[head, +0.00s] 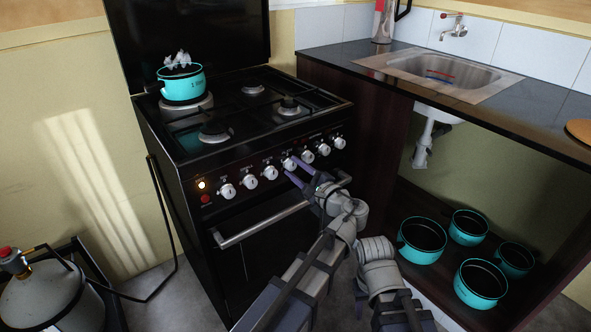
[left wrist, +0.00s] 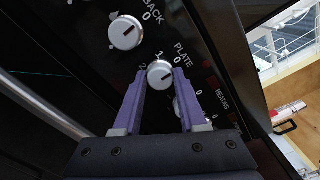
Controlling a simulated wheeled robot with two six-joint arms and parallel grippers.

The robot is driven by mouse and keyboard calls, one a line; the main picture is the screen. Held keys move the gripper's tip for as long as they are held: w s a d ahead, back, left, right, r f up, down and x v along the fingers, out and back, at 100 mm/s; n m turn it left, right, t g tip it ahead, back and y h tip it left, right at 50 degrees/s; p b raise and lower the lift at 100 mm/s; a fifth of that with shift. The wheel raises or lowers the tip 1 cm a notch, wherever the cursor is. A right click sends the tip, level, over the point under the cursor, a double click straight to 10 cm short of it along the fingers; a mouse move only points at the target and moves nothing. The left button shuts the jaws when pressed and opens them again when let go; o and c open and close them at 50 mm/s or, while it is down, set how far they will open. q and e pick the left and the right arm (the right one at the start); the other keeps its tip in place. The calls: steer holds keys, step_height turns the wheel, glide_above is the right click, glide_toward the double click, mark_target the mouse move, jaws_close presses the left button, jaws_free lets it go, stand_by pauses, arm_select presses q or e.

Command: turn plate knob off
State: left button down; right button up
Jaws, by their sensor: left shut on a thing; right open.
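The white plate knob (left wrist: 160,73) sits on the black stove's sloping front panel, beside the printed word PLATE. A dark line shows on its face, but I cannot tell its exact setting. My left gripper (left wrist: 160,88) has a purple finger on each side of the knob and is shut on it. In the head view, the left gripper (head: 295,171) reaches the middle of the knob row on the stove (head: 160,135). The fingers partly hide the knob there. My right gripper's fingers do not show in either view.
A turquoise pot (head: 182,88) with pale wisps above it stands at the stove's back left. The oven handle (head: 262,224) sticks out below. Several turquoise pots (head: 422,240) stand under the sink counter. A gas cylinder (head: 50,297) is at the lower left.

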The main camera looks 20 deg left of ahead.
arm_select(q)
steer(key=shift+c, duration=2.3)
jaws_free()
